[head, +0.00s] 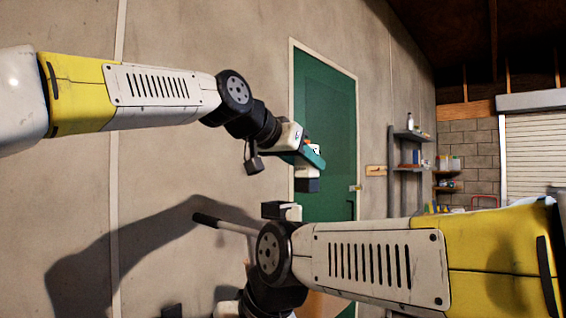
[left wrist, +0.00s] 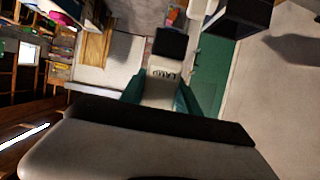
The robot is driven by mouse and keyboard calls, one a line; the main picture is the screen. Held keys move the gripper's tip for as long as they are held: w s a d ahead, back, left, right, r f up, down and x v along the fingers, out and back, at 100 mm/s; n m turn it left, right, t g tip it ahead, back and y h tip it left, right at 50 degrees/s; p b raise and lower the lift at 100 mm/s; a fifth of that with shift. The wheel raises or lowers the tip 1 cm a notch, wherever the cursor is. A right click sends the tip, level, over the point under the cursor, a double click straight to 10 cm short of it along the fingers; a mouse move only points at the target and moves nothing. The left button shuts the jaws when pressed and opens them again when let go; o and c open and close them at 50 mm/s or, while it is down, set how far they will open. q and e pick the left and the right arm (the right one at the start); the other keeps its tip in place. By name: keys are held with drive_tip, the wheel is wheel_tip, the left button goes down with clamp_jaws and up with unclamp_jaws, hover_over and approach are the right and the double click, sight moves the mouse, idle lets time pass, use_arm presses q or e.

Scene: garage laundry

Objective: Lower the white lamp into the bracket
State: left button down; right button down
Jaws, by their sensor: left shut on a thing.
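My left gripper (head: 310,158) has teal fingers and is in front of the green door. It is shut on a white piece with a black end, which I take for the white lamp (head: 307,172); the black end hangs downward. In the left wrist view the teal fingers (left wrist: 160,95) hold the sides of this lamp (left wrist: 161,72). A black-and-white piece (head: 273,209) is below and left of the lamp, apart from it. I cannot tell whether it is the bracket. My right arm crosses the lower right; its gripper fingers do not show.
A green door (head: 325,110) is set in the concrete wall. Grey shelves (head: 409,160) with small items stand farther right, before a roller shutter (head: 535,150). A grey rod with a dark end (head: 207,219) juts left beside my right wrist.

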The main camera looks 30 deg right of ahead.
use_arm(q)
hover_over(279, 210)
drive_tip(key=w+d, duration=0.1)
drive_tip(key=w, duration=0.3)
drive_tip(key=shift+s+d+f, duration=0.1)
drive_tip(key=shift+d+f, duration=0.15)
drive_tip(key=shift+f, duration=0.8)
drive_tip(key=shift+f, duration=0.15)
drive_tip(key=shift+f, duration=1.5)
drive_tip(key=c, duration=0.8)
unclamp_jaws()
drive_tip(key=shift+f, duration=0.1)
